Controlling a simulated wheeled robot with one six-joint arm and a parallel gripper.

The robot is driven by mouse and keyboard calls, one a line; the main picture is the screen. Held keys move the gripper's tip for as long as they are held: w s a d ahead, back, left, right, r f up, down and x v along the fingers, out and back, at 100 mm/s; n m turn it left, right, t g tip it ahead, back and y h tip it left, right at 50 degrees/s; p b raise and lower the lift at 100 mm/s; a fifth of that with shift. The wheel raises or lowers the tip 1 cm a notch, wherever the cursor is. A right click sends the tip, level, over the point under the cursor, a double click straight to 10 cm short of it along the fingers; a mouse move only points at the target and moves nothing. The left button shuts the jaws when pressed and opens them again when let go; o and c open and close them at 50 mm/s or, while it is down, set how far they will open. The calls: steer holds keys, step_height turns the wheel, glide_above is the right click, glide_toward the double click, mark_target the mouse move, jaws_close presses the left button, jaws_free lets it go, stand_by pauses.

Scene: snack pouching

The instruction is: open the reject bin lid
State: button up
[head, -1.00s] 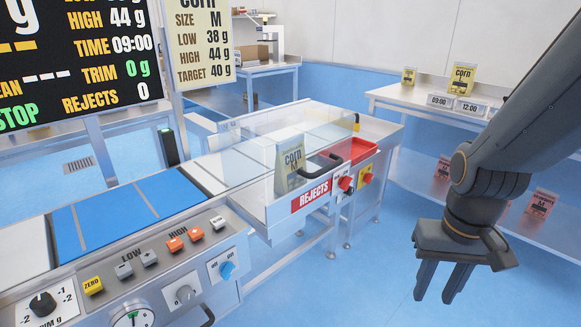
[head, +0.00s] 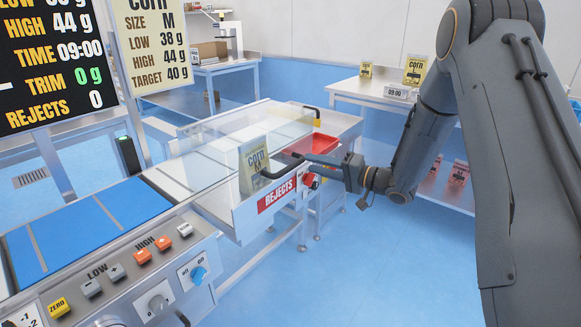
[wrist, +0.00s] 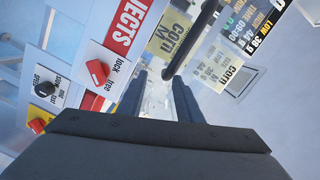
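The reject bin (head: 232,208) is a pale box with a red REJECTS label (head: 277,195), which also shows in the wrist view (wrist: 127,25). Its clear lid (head: 225,135) lies closed over it, with a black bar handle (head: 285,168). In the wrist view the handle (wrist: 195,38) ends just past my fingertips. My gripper (head: 318,159) is at the handle's right end; its fingers (wrist: 158,82) are apart in the wrist view, with no firm grip visible. A red lock/free knob (wrist: 97,72) sits on a white plate beside the label.
A corn pouch (head: 254,165) stands upright behind the bin's clear wall. A red tray (head: 313,144) lies behind the handle. The conveyor with blue belt (head: 95,222) is on the left. A shelf table (head: 345,92) stands at the back right. The floor at front right is clear.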

mark_target(290, 165)
steer(key=s+a+g+y, duration=0.1)
steer(key=s+g+y, duration=0.3)
steer(key=s+y, duration=0.1)
steer(key=x, duration=0.2)
steer(key=p+x, duration=0.1)
steer(key=x, duration=0.2)
steer(key=p+x, duration=0.1)
steer(key=x, duration=0.1)
steer(key=shift+s+a+f, duration=0.15)
steer(key=shift+a+f, duration=0.1)
steer(key=shift+a, duration=0.1)
steer(key=shift+c, duration=0.2)
jaws_close()
